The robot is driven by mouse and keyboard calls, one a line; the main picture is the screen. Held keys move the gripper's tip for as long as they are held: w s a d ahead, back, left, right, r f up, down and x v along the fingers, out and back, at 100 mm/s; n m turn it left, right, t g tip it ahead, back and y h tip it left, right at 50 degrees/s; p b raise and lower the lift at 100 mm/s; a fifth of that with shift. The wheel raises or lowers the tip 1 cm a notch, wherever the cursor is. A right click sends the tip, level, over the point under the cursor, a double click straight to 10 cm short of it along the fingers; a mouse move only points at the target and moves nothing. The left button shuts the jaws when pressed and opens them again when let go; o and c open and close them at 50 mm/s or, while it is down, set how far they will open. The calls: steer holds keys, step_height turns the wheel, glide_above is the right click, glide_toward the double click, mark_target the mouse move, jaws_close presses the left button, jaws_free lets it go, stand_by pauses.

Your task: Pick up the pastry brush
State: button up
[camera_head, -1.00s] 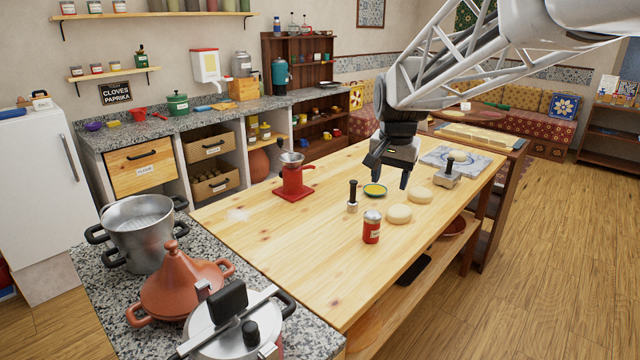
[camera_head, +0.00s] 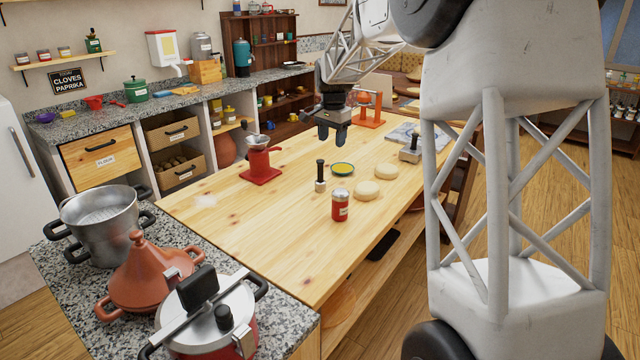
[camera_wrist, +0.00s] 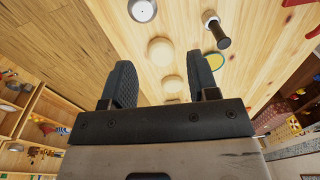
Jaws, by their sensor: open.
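A short upright tool with a black handle and a pale lower end (camera_head: 320,177) stands on the wooden table. It may be the pastry brush, but its bristles are too small to make out. In the wrist view this tool (camera_wrist: 222,40) lies beyond the right finger, its black handle pointing toward the camera. My gripper (camera_head: 332,136) is open and empty above the far part of the table, behind the tool and apart from it. Its two dark fingers (camera_wrist: 160,85) show in the wrist view with nothing held between them.
A green-rimmed yellow dish (camera_head: 343,169), two pale dough rounds (camera_head: 367,190) and a red can (camera_head: 340,207) stand near the tool. A metal block with a black knob (camera_head: 410,152) is at right, a red grinder (camera_head: 261,165) at left. The table's (camera_head: 255,235) near-left part is clear.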

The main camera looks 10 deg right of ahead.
mark_target(320, 161)
steer(key=w+f+m, duration=0.1)
steer(key=w+f, duration=0.3)
steer(key=w, duration=0.2)
steer(key=w+f+m, duration=0.1)
steer(key=w+f, duration=0.3)
steer(key=w, duration=0.1)
steer(key=w+f+m, duration=0.1)
steer(key=w+f, duration=0.3)
steer(key=w, duration=0.2)
steer(key=shift+w+a+g, duration=0.3)
steer(key=shift+a+g, duration=0.1)
steer(key=shift+f, duration=1.3)
steer(key=shift+s+f, duration=0.1)
steer(key=shift+f, duration=2.5)
steer(key=c, duration=1)
